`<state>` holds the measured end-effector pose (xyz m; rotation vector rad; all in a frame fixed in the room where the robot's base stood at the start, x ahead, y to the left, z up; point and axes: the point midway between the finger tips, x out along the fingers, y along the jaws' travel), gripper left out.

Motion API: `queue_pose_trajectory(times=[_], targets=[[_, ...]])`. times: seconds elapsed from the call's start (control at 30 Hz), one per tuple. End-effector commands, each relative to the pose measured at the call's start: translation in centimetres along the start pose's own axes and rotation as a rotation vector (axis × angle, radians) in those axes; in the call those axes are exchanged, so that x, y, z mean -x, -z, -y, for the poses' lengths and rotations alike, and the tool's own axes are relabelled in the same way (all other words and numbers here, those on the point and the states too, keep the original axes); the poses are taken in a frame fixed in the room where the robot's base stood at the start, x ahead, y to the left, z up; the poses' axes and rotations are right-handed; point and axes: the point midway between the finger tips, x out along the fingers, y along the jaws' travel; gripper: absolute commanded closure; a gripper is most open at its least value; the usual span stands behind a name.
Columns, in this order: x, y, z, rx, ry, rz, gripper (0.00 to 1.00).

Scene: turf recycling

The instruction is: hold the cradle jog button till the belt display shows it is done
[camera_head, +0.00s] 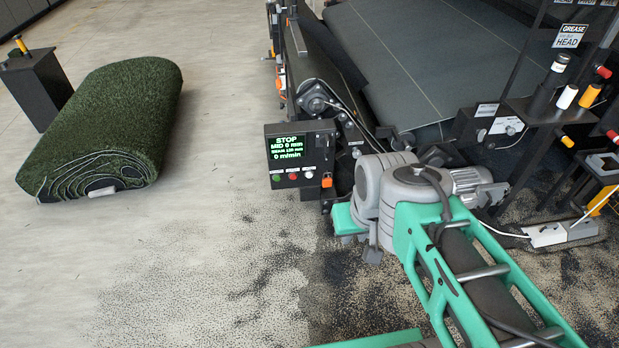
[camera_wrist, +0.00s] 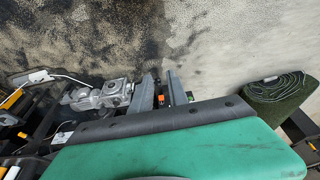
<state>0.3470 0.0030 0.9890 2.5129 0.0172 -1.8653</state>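The belt display (camera_head: 290,147) is on a dark control box left of the machine. It reads STOP, MID 0 mm and 0 m/min in green; its third line is too small to read surely. Below it are a green button (camera_head: 276,178), a red button (camera_head: 292,176) and a white button (camera_head: 309,174). An orange part (camera_head: 327,181) sits at the box's right corner. I cannot tell which is the cradle jog button. My gripper (camera_wrist: 162,88) shows two grey fingers with a gap and nothing held between them. In the head view my arm hides it.
A green turf roll (camera_head: 125,120) lies on the floor at left, beside a dark post (camera_head: 35,85). The belt machine (camera_head: 420,60) fills the back right. A grey motor (camera_head: 468,182) stands close to my arm.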

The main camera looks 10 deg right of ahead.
Motion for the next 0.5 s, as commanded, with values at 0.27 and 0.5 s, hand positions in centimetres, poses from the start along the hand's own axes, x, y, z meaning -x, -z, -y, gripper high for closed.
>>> queue_pose_trajectory(times=[0.27,0.5], targets=[[0.0,0.0,0.0,0.0,0.0,0.0,1.0],[0.0,0.0,0.0,0.0,0.0,0.0,1.0]])
